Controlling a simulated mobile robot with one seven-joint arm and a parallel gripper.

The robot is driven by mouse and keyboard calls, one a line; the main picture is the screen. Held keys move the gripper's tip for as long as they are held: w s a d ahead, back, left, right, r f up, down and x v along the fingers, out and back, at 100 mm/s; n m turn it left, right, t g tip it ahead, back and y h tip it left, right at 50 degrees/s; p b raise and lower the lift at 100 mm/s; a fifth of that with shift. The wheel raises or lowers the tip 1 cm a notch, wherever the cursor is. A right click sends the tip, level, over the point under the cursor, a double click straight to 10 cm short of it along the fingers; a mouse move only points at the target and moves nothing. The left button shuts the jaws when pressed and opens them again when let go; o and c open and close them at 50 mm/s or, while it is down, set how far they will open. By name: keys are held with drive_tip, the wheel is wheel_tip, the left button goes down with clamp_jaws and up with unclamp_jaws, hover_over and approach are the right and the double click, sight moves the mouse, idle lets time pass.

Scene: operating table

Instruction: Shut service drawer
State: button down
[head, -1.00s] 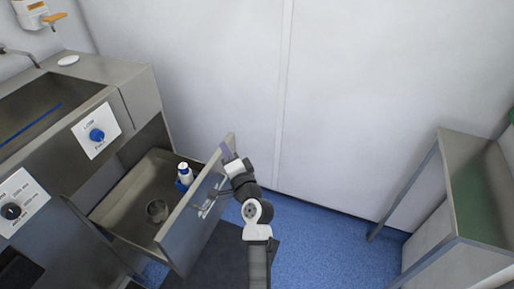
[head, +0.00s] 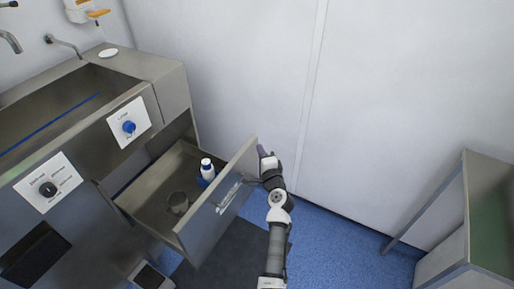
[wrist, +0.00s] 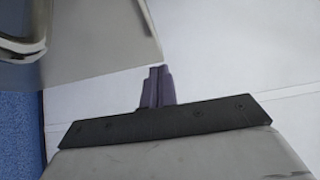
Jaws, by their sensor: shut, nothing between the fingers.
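The service drawer (head: 195,232) stands pulled out of the steel sink unit, with its inside showing. Its bar handle (head: 229,197) is on the front panel. In the wrist view, the panel (wrist: 105,35) and part of the handle (wrist: 28,42) fill the upper left. My gripper (head: 263,153) is shut and empty, close to the right end of the drawer front. Its dark purple fingers are together in the wrist view (wrist: 157,84), just below the panel's corner there. I cannot tell whether they touch the panel.
The sink unit (head: 165,90) is at left, with a blue dial (head: 129,127). A white wall (head: 400,90) stands behind. Blue floor is free toward the metal table (head: 470,215) at right.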

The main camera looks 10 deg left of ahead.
drive_tip(key=shift+w+a, duration=0.3)
drive_tip(key=shift+a, duration=0.5)
